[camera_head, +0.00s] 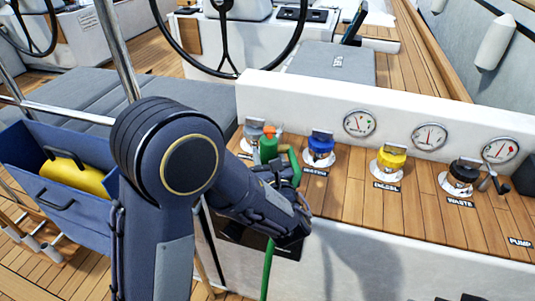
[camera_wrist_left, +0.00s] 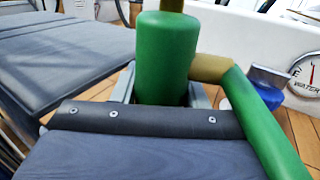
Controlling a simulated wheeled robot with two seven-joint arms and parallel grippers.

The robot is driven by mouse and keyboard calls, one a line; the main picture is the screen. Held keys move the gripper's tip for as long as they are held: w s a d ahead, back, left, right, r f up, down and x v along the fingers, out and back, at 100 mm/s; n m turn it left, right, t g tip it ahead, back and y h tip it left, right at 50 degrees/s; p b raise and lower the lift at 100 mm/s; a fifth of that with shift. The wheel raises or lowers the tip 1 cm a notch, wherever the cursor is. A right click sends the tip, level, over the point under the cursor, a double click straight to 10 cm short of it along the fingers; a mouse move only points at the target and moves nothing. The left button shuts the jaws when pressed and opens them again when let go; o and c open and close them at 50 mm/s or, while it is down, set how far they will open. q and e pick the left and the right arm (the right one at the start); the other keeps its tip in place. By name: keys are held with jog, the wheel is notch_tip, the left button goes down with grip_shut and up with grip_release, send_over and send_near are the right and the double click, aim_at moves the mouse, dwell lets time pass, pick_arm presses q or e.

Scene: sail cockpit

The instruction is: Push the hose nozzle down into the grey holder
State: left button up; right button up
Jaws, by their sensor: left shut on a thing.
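The green hose nozzle (camera_head: 268,148) is at the left end of the wooden console top, with a small orange part at its upper end. In the left wrist view the nozzle (camera_wrist_left: 166,55) is a thick green cylinder, with a brass fitting joining the green hose (camera_wrist_left: 265,125) at its right. My left gripper (camera_head: 280,172) is shut on the nozzle, its grey fingers at either side in the wrist view. The nozzle looks about upright there. I cannot make out the grey holder for certain; the nozzle and my arm may hide it. My right gripper is not in view.
A grey cap (camera_head: 253,127) is close behind the nozzle. Blue (camera_head: 319,151), yellow (camera_head: 388,162) and black (camera_head: 462,176) caps line the console to the right, below round gauges. The green hose hangs down the console's front. A blue bin (camera_head: 50,200) is at left.

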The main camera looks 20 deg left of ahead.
pick_arm(q)
jog(key=shift+f, duration=0.2)
jog(key=o, duration=1)
jog(key=shift+o, duration=0.2)
jog(key=v, duration=1.1)
